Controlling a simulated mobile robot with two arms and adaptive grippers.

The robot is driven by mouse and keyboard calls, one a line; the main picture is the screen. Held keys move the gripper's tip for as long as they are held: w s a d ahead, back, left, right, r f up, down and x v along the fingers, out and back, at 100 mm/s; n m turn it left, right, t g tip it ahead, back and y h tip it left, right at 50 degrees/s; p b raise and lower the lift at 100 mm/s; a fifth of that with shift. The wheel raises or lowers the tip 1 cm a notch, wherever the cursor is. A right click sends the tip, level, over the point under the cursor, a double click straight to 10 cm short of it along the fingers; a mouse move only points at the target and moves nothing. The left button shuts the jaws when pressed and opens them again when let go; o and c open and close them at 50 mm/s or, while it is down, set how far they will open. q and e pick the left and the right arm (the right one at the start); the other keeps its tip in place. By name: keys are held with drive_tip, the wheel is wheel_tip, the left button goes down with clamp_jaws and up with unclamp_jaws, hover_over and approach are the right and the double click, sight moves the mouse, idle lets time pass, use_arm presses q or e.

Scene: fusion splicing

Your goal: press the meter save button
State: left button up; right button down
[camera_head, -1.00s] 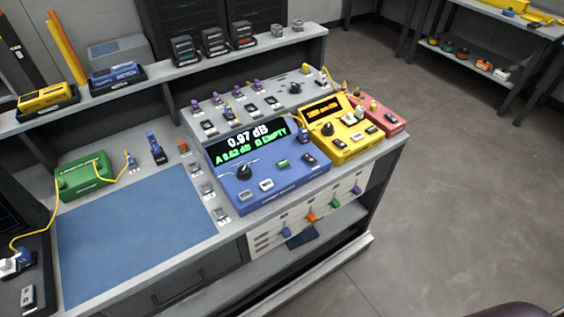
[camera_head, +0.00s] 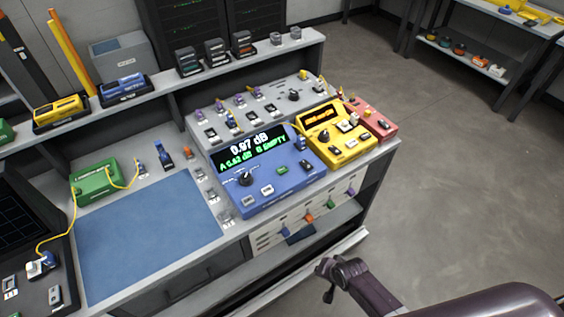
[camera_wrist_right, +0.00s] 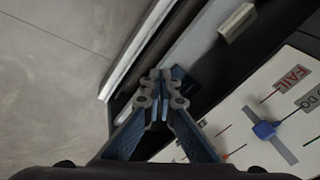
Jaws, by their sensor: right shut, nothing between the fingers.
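The blue meter (camera_head: 262,178) stands on the workbench in the head view. Its lit display (camera_head: 254,146) reads 0.97 dB, with A 0.63 dB and B EMPTY below. Its front has a dark knob (camera_head: 246,178), two pale buttons (camera_head: 258,190), a green button (camera_head: 282,170) and a dark switch (camera_head: 305,165); labels are too small to read. My right gripper (camera_head: 327,282) is below and in front of the meter, past the bench's front edge, apart from it. In the right wrist view its fingers (camera_wrist_right: 160,84) are shut and empty. My left gripper is out of view.
A yellow device (camera_head: 335,140) and a red device (camera_head: 372,120) stand right of the meter. A blue mat (camera_head: 145,240) lies to the left. A white panel with coloured sliders (camera_head: 300,218) is below the meter, also in the right wrist view (camera_wrist_right: 240,130). Floor to the right is clear.

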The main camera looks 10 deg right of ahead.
drive_tip(key=w+a+r+m+y+p, duration=0.1)
drive_tip(key=w+a+r+m+p, duration=0.1)
drive_tip(key=w+r, duration=0.3)
drive_tip(key=w+a+r+m+t+y+p, duration=0.1)
drive_tip(key=w+r, duration=0.4)
drive_tip(key=r, duration=0.9)
drive_tip(key=w+a+r+m+t+p, duration=0.1)
drive_tip(key=w+a+r+m+p, duration=0.2)
drive_tip(key=r, duration=0.7)
drive_tip(key=shift+w+a+r+y+p, duration=0.15)
drive_tip(key=shift+w+a+y+p, duration=0.25)
drive_tip(key=shift+w+a+p, duration=0.45)
drive_tip(key=w+r+m+t+y+p, duration=0.1)
drive_tip(key=w+r+m, duration=0.6)
drive_tip(key=w+r, duration=0.2)
drive_tip(key=shift+w+a+r, duration=0.15)
drive_tip(key=shift+w+r, duration=0.2)
drive_tip(key=shift+w, duration=0.2)
drive_tip(key=shift+f, duration=0.15)
